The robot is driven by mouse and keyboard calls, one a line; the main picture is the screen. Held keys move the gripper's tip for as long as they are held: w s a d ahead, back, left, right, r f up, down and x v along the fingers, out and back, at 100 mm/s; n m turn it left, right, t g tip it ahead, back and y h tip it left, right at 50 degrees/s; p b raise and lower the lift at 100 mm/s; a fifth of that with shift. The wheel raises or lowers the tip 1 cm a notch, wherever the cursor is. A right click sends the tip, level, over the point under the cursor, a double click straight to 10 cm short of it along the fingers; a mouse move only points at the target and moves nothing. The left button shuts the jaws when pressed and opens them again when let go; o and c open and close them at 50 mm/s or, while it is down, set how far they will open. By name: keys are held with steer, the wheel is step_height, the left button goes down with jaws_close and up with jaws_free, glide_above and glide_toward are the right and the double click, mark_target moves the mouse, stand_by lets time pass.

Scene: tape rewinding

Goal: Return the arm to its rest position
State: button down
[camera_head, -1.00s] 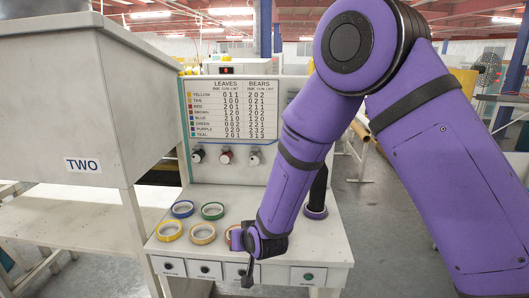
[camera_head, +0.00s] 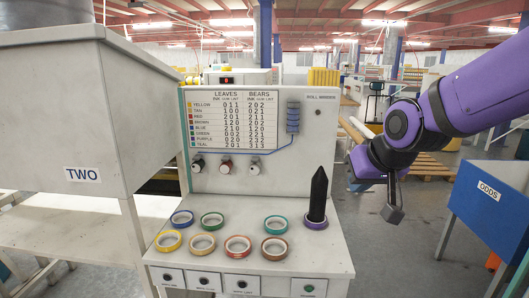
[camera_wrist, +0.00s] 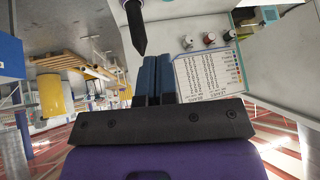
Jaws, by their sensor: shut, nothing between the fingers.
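My gripper (camera_head: 393,203) hangs in the air to the right of the workbench (camera_head: 335,245), with the purple arm reaching in from the right. In the wrist view my gripper (camera_wrist: 155,62) has its two dark fingers pressed together with nothing between them. It touches nothing that I can see. A dark pointed spindle (camera_head: 319,185) stands on the bench, with a purple tape roll (camera_head: 316,224) around its foot. The spindle (camera_wrist: 135,28) also shows beyond the fingertips in the wrist view.
Several tape rolls lie flat on the bench, among them a blue roll (camera_head: 182,217), a yellow roll (camera_head: 168,241) and a teal roll (camera_head: 276,224). A blue bin marked ODDS (camera_head: 490,215) stands at the right. A grey hopper marked TWO (camera_head: 70,110) stands at the left.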

steer(key=s+d+r+h, duration=0.1)
steer(key=s+d+r, duration=0.1)
steer(key=s+d, duration=0.3)
steer(key=s+d+r+m+g+h, duration=0.1)
steer(key=s+d+r, duration=0.2)
steer(key=s, duration=1.1)
steer(key=d, duration=0.3)
steer(key=shift+d+m+g, duration=0.2)
steer(key=shift+m+g, duration=0.1)
stand_by(3.9)
